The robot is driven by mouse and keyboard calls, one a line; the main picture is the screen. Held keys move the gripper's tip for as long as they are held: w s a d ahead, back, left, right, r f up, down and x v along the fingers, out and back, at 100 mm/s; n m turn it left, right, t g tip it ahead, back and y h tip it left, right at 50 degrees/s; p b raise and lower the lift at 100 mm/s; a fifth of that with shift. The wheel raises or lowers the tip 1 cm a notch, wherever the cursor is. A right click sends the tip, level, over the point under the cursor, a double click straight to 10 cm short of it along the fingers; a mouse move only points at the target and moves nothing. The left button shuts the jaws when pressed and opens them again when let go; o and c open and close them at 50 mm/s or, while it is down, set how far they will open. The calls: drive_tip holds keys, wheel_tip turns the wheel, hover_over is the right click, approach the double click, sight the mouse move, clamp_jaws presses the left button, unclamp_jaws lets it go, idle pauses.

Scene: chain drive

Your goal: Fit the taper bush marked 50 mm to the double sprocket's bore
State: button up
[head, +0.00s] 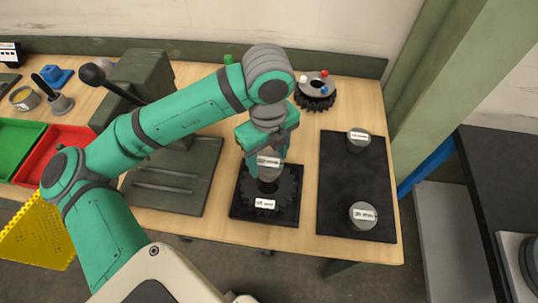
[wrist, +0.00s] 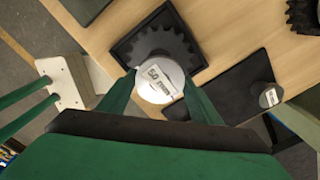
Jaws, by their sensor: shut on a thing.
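My gripper (head: 266,158) is shut on a grey round taper bush (wrist: 158,82) whose label reads "50 mm" in the wrist view. The bush also shows in the head view (head: 269,171), its label too small to read there. The dark double sprocket (head: 285,188) lies flat on a square black tray (head: 240,212), with a white label on its near side. It also shows in the wrist view (wrist: 160,42). The bush is over the sprocket's bore in the head view. The gripper and bush partly hide the bore, and I cannot tell whether they touch.
A black mat (head: 340,180) to the right bears two other labelled bushes, one at the back (head: 358,138) and one in front (head: 363,215). Another toothed wheel (head: 315,92) with coloured knobs stands behind. A dark green press (head: 140,85) and red bin (head: 68,150) are left.

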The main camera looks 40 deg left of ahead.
sight(268, 169)
drive_tip(key=shift+f, duration=2.7)
drive_tip(key=shift+f, duration=2.5)
drive_tip(key=o, duration=1.6)
drive_tip(key=shift+f, duration=0.1)
wheel_tip(268, 169, up, 11)
drive_tip(key=shift+f, duration=0.1)
